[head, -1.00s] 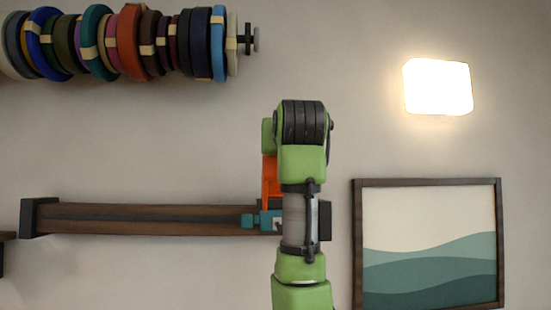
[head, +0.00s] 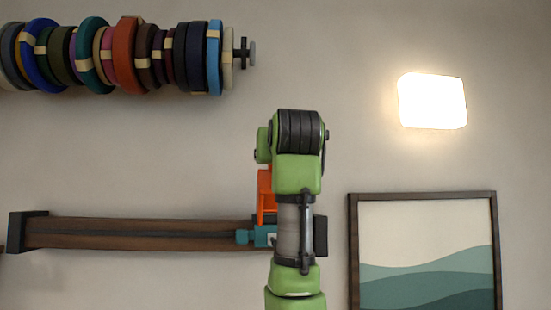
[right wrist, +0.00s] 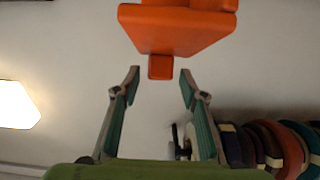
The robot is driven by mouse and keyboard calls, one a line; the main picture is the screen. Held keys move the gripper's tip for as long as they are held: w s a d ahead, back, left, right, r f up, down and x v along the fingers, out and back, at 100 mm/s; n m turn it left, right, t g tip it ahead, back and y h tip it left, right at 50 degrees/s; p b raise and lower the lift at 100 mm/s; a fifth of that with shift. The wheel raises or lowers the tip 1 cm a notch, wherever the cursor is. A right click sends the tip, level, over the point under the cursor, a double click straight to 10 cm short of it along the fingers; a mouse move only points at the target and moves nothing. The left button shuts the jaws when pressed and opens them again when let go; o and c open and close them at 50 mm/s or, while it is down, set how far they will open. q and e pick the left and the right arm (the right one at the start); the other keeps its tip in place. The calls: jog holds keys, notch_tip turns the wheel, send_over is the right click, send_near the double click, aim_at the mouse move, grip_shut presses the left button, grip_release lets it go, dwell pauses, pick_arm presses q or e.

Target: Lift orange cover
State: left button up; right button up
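The orange cover (head: 265,190) shows in the head view as a narrow upright strip beside my green arm, which hides part of it. It sits above a teal block at the right end of the wall rail. In the right wrist view the cover (right wrist: 178,28) fills the top middle, with a small tab (right wrist: 161,68) pointing down. My right gripper (right wrist: 160,72) is open, its teal-lined fingers on either side of the tab with gaps on both sides. Contact is not visible. My left gripper is not in view.
The dark wooden rail (head: 140,234) runs along the wall, with the teal block (head: 262,236) at its right end. Cord rolls (head: 125,55) hang on a rod at upper left. A bright lamp (head: 432,100) and framed picture (head: 425,230) are at right.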

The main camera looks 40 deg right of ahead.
jog(key=shift+f, duration=0.1)
jog(key=shift+s+a, duration=0.1)
jog(key=shift+s, duration=0.05)
jog(key=v, duration=1.1)
jog(key=shift+s, duration=0.3)
jog(key=shift+a, duration=0.15)
